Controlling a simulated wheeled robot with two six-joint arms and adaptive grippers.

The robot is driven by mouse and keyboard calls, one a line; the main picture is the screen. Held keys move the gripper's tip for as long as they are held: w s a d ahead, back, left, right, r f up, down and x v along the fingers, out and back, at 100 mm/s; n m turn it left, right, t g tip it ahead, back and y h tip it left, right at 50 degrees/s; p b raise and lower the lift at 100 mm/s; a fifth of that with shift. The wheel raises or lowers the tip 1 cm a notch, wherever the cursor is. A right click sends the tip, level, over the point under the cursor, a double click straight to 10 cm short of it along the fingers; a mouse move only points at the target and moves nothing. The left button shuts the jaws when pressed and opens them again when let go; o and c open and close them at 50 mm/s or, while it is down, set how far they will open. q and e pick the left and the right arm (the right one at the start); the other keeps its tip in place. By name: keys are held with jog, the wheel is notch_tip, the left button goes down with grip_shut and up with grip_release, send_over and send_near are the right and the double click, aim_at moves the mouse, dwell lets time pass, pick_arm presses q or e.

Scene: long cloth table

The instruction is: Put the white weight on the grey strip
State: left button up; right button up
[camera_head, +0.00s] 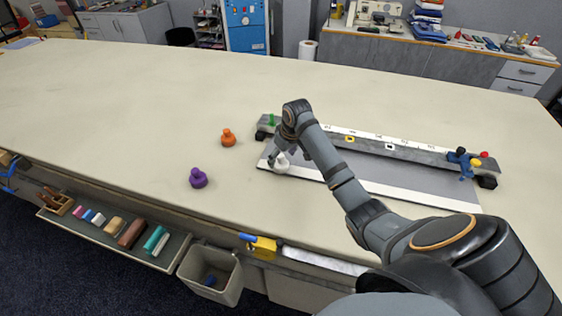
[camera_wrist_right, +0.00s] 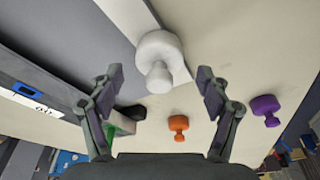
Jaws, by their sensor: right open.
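The white weight (camera_head: 282,165), a round body with a knob, stands at the left end of the white strip (camera_head: 420,198) along the near edge of the board. The grey strip (camera_head: 400,179) lies just behind that white strip. In the wrist view the white weight (camera_wrist_right: 160,50) is ahead of my open fingers, with the grey strip (camera_wrist_right: 85,40) to its left. My right gripper (camera_head: 279,155) is open and empty, close over the weight; its fingers partly hide it in the head view. My left gripper is out of view.
An orange weight (camera_head: 228,138) and a purple weight (camera_head: 198,178) stand on the cloth left of the board. A raised scale bar (camera_head: 420,152) runs behind the grey strip, with a blue clamp (camera_head: 462,160) at its right.

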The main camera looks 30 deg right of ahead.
jog(key=v, duration=0.9)
jog(key=shift+r+b, duration=0.25)
jog(key=shift+b, duration=0.15)
